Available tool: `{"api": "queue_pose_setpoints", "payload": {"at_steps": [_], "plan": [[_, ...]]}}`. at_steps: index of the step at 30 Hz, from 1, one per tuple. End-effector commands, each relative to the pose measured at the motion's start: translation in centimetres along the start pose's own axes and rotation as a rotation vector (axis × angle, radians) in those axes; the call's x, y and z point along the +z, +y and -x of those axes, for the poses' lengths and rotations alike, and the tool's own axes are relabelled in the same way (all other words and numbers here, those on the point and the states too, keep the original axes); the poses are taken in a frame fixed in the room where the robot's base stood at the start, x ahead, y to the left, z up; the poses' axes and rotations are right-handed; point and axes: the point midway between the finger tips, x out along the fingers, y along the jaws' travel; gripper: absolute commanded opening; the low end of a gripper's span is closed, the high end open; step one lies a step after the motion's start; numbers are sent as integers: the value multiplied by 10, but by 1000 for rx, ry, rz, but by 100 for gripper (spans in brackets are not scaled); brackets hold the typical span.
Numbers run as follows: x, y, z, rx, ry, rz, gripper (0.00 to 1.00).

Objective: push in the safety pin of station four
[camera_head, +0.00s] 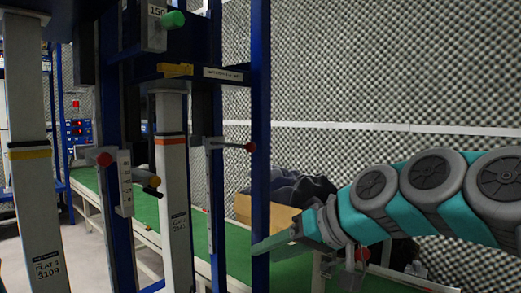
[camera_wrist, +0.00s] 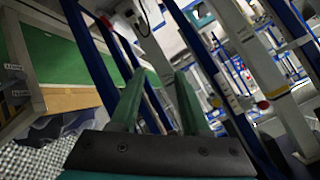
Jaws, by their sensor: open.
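My gripper (camera_head: 268,243) reaches in from the right in the head view, its green fingers pointing left beside a blue upright. In the wrist view my gripper (camera_wrist: 160,76) is open, with two green fingers apart and nothing between them. No number four is legible, so I cannot tell which is station four's safety pin. My gripper touches none of these knobs.
Blue uprights (camera_head: 261,90) and white columns (camera_head: 174,190) crowd the left and middle. A green-topped conveyor (camera_head: 146,207) runs behind them. A cardboard box (camera_head: 243,207) with dark foam stands on it. A foam wall (camera_head: 380,70) closes the back; space above my arm is clear.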

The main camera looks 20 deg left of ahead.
Motion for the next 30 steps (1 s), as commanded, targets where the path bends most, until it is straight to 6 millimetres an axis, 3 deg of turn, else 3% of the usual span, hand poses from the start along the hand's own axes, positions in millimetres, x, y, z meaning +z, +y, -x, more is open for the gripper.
{"api": "queue_pose_setpoints", "payload": {"at_steps": [1,3,6,10,15,19,30], "plan": [[-37,-14,-1,-73,69,6,46],[-82,-26,3,-156,161,2,46],[-138,-29,9,-246,283,-23,46],[-190,-20,17,-315,404,-63,46],[-222,-6,21,-347,487,-98,46],[-231,-6,18,-353,505,-105,46],[-255,-22,-24,-352,502,-104,46]]}}
